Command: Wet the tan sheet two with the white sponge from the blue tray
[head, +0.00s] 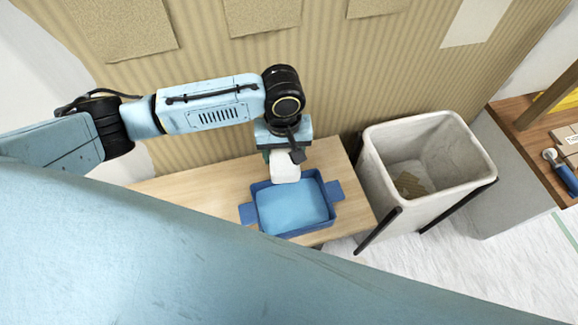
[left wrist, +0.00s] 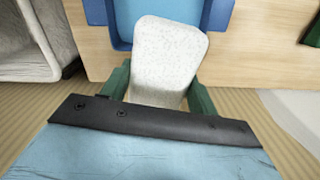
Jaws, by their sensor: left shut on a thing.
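My left gripper (head: 284,158) is shut on the white sponge (head: 285,170) and points down at the tray's back edge. In the left wrist view the speckled sponge (left wrist: 168,60) sits between the green fingers (left wrist: 157,95) and overlaps the tray's edge (left wrist: 216,15). The blue tray (head: 248,214), with lighter blue inside, stands on the wooden table. I cannot tell whether the sponge touches it. Tan sheets hang on the striped wall: one at left (head: 122,28), one in the middle (head: 262,16), one at right (head: 376,6). No number shows on them. My right gripper is out of view.
The wooden table (head: 185,186) is bare left of the tray. A whitish bin (head: 440,200) with tan scraps inside stands right of the table. A pale sheet (head: 475,20) hangs at the wall's right. My own blue body part blocks the lower view.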

